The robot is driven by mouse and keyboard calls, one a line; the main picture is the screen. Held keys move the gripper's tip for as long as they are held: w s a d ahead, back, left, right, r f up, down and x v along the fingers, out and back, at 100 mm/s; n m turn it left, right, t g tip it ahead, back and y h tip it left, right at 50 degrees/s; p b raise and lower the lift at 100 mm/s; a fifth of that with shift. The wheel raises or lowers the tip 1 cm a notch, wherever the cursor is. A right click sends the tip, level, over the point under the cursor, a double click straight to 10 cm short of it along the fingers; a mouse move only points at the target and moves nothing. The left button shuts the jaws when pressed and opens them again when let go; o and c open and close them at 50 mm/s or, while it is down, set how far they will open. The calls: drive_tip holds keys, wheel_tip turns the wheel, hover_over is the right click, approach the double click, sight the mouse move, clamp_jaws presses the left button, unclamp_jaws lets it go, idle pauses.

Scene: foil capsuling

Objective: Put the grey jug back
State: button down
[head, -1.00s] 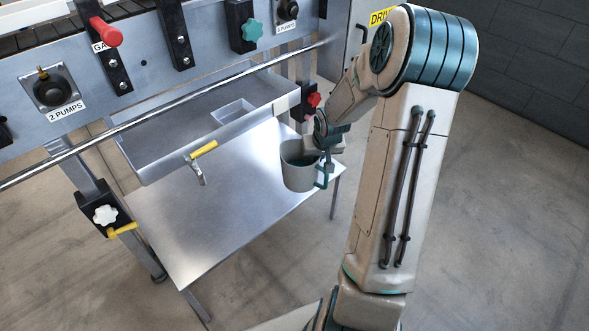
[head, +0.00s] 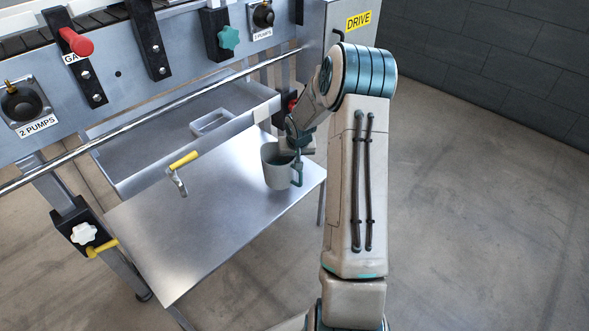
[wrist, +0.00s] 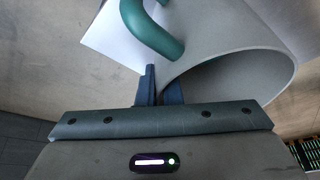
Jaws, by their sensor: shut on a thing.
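The grey jug (head: 276,172) is upright over the right end of the metal table (head: 180,240). I cannot tell whether its base touches the table top. Its teal handle (head: 298,172) is on its right side. My gripper (head: 296,150) is at the jug's upper right side. In the wrist view the dark fingers (wrist: 158,86) are closed on the wall of the jug (wrist: 235,75) near its rim, beside the green handle (wrist: 150,28).
A shallow metal tray with a yellow-handled tap (head: 182,162) sits beside the table, left of the jug. A machine panel with a red lever (head: 76,42) and a horizontal rail (head: 130,125) runs above. The table's middle is clear.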

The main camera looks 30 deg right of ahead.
drive_tip(key=shift+f+b, duration=0.9)
drive_tip(key=shift+f, duration=1.05)
drive_tip(key=shift+f, duration=0.15)
drive_tip(key=c, duration=1.6)
unclamp_jaws()
drive_tip(key=p+v, duration=0.4)
drive_tip(key=v, duration=0.8)
drive_tip(key=s+a+r+n+g, duration=0.2)
drive_tip(key=s+a+r, duration=0.9)
drive_tip(key=s+a, duration=0.15)
drive_tip(key=s+a+r+n, duration=0.1)
drive_tip(key=s+a, duration=0.2)
drive_tip(key=s, duration=0.5)
drive_tip(key=s+a+r+n+g+y, duration=0.1)
drive_tip(key=s+a+r, duration=0.1)
drive_tip(key=s, duration=0.6)
drive_tip(key=shift+a+r, duration=0.25)
drive_tip(key=shift+a, duration=0.65)
